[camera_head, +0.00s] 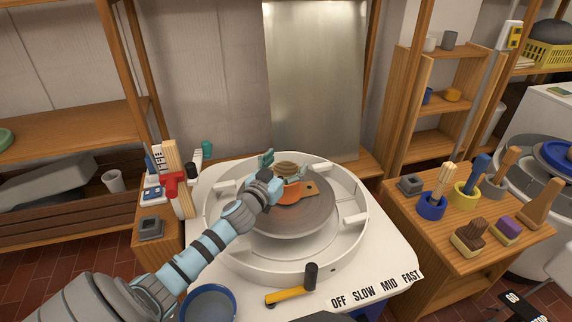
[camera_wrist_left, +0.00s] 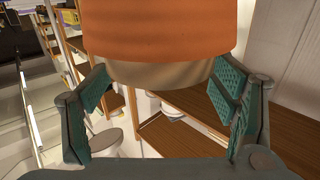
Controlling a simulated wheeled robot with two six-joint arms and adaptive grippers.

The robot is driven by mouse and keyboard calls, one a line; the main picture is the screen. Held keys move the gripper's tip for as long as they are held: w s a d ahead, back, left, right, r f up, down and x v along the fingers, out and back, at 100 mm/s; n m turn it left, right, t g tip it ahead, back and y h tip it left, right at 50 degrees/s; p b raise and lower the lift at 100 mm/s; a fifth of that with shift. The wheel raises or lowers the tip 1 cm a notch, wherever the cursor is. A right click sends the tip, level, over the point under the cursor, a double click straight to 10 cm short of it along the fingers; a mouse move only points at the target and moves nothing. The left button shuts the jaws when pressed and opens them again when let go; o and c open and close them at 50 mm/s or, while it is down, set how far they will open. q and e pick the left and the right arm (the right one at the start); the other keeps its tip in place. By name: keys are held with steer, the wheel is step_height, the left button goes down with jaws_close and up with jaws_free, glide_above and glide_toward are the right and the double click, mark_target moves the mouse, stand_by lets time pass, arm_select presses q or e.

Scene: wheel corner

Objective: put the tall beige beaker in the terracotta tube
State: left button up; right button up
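The terracotta tube (camera_head: 288,190) stands on the round wheel head in the middle of the head view. The tall beige beaker (camera_head: 286,167) shows above it, upright and in line with it; its lower part is hidden. In the left wrist view the terracotta tube (camera_wrist_left: 160,35) fills the top, with a narrower beige band of the beaker (camera_wrist_left: 160,74) right against it. My left gripper (camera_head: 281,171) has its teal fingers spread on either side of the beaker. They look open, with the pads near its sides (camera_wrist_left: 162,95). My right gripper is not in view.
The white splash basin (camera_head: 340,245) rings the wheel. Tools stand on the left box, and brushes and pots crowd the right wooden table (camera_head: 430,238).

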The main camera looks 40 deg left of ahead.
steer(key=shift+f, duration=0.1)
arm_select(q)
steer(key=shift+r, duration=0.15)
steer(key=s+d, duration=0.2)
steer(key=s, duration=1)
steer(key=shift+r+p, duration=0.35)
steer(key=shift+r, duration=0.1)
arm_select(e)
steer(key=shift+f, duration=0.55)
